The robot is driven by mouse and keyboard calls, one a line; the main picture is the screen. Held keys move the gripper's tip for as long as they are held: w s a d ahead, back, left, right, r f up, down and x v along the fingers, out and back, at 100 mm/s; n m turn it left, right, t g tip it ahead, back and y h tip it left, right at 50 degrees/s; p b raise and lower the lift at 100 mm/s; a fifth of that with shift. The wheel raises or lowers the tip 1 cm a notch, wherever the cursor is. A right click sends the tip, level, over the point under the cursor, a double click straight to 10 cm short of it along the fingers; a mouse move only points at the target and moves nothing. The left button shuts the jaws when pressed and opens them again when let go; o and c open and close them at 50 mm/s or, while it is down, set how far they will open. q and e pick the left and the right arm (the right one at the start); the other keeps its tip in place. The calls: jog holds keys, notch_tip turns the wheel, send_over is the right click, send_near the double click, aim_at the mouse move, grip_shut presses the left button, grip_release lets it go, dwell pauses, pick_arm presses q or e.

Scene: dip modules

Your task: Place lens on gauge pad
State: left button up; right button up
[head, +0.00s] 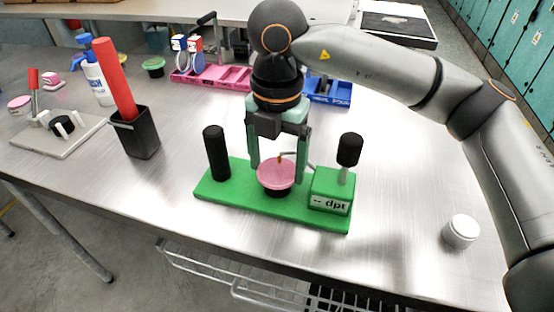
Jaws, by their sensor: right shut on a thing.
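A round pink disc, which looks like the lens (276,177), is between the fingers of my right gripper (278,174). The gripper points down and is shut on the disc. The disc is at the middle of a green gauge base (229,198) with a box marked "dpt" (331,194). A small black round part, apparently the gauge pad (278,193), shows just under the disc. I cannot tell whether the disc touches it. A small brass-coloured tip (281,157) shows just above the disc. My left gripper is not in view.
A black post (216,153) and a black knob (349,150) rise from the green base on either side of the gripper. A black cup (136,134) with a red stick stands to the left. A white round container (461,231) is at the right. Pink (212,78) and blue trays (329,92) are behind.

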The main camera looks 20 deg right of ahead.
aim_at(277, 171)
jog(key=shift+f, duration=0.2)
jog(key=o, duration=1.1)
notch_tip(277, 171, up, 12)
jog(key=shift+r+p, duration=0.25)
jog(key=shift+p, duration=0.6)
